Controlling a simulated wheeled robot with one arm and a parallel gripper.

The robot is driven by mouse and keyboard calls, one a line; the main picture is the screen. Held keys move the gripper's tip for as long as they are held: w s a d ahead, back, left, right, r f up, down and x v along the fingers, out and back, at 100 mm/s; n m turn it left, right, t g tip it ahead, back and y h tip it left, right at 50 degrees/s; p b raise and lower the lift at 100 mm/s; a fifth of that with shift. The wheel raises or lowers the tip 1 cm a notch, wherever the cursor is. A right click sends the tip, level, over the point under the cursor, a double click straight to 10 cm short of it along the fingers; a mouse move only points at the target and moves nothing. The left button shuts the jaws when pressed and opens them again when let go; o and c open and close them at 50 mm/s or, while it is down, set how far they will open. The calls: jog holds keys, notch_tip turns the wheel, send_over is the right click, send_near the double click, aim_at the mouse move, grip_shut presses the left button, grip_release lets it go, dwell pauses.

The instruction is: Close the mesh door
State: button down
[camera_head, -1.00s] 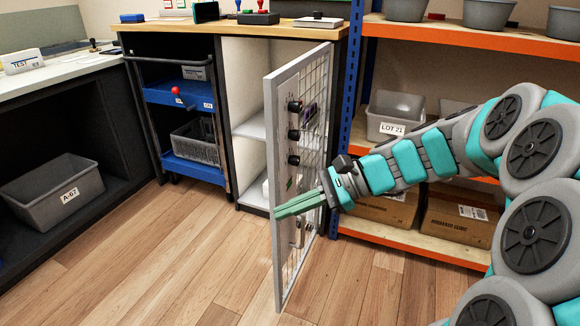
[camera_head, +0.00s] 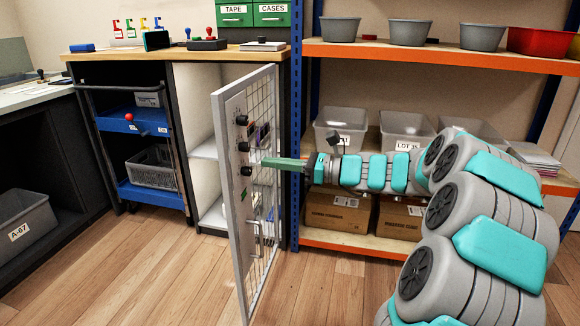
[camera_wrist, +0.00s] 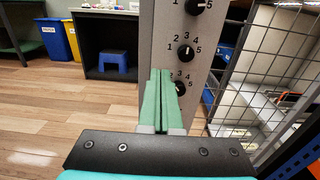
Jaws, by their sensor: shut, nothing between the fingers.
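The mesh door (camera_head: 230,195) stands open, swung out from the light cabinet (camera_head: 204,150). It has a grey frame, wire mesh and a panel with black knobs (camera_head: 243,147). My gripper (camera_head: 265,163) is on the right of the door at about knob height, its green fingers together and empty, pointing left at the panel side. In the wrist view the fingertips (camera_wrist: 159,74) overlap the door's grey panel (camera_wrist: 165,40) and partly cover the lowest knob (camera_wrist: 179,88). I cannot tell whether they touch it.
An orange shelf rack (camera_head: 345,241) with bins and cardboard boxes stands behind my arm. A blue-shelved cart (camera_head: 150,196) is left of the cabinet. The wooden floor (camera_head: 130,270) in front is clear.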

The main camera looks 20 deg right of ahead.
aim_at(234, 159)
jog(key=x, duration=0.7)
jog(key=shift+w+a, duration=0.1)
